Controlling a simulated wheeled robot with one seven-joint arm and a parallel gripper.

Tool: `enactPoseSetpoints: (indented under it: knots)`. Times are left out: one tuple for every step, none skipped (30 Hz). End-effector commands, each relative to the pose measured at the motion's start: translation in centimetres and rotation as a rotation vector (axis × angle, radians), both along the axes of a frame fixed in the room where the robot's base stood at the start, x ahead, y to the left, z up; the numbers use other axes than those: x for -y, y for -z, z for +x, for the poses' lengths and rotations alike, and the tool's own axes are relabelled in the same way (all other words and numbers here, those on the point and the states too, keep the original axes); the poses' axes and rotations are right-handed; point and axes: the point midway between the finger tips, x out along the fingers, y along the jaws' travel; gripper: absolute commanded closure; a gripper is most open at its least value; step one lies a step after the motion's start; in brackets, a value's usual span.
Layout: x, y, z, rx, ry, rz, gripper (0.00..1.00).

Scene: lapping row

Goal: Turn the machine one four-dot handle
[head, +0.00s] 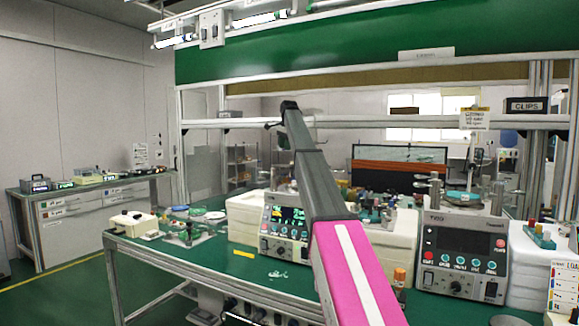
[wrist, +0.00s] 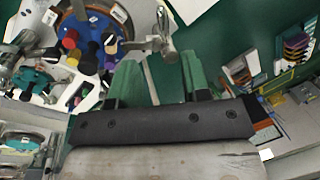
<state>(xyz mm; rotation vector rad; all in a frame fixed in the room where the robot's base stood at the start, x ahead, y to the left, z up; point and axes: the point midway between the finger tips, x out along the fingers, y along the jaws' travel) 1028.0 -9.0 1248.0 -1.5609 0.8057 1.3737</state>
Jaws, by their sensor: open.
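My gripper (wrist: 155,75) is open in the wrist view, with its two green fingers apart and nothing seen between them. A metal handle-like part (wrist: 163,45) lies just beyond the fingertips; I see no contact. I cannot make out four dots on it. A blue round plate (wrist: 70,35) with coloured knobs is to its left. In the head view, one machine (head: 285,222) with a lit display stands left of my arm and another (head: 462,258) stands at the right. I cannot read which is machine one. The head view does not clearly show my fingers.
The green bench (head: 205,268) carries both machines and small fixtures. A beige box (head: 135,223) sits at its left end. A shelf rail (head: 350,122) crosses above the bench. Coloured stacked pieces (wrist: 295,48) lie at the right in the wrist view.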

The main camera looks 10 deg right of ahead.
Motion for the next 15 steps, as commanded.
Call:
enactPoseSetpoints:
  knots:
    - [0.0,-0.2,0.0,0.0,0.002,0.0,0.57]
    - [0.0,-0.2,0.0,0.0,0.003,0.001,0.57]
    - [0.0,-0.2,0.1,0.0,0.003,0.001,0.57]
    - [-0.1,-0.1,0.1,-0.001,0.004,0.002,0.57]
    - [-0.1,0.0,0.1,-0.001,0.004,0.002,0.57]
    - [-0.1,0.3,0.1,-0.001,0.004,0.002,0.57]
    - [-0.1,0.5,0.1,-0.001,0.004,0.002,0.57]
    - [-0.1,0.7,0.2,-0.001,0.004,0.002,0.57]
    - [-0.1,1.1,0.2,-0.002,0.004,0.001,0.57]
    - [-0.2,1.5,0.3,-0.002,0.004,0.001,0.57]
    - [-0.2,1.8,0.4,-0.002,0.004,0.001,0.57]
    - [-0.2,2.4,0.4,-0.002,0.003,0.001,0.57]
    - [-0.3,2.8,0.5,-0.001,0.003,0.001,0.57]
    - [-0.3,3.3,0.6,-0.001,0.003,0.001,0.57]
    - [-0.4,3.9,0.7,-0.002,0.003,0.001,0.57]
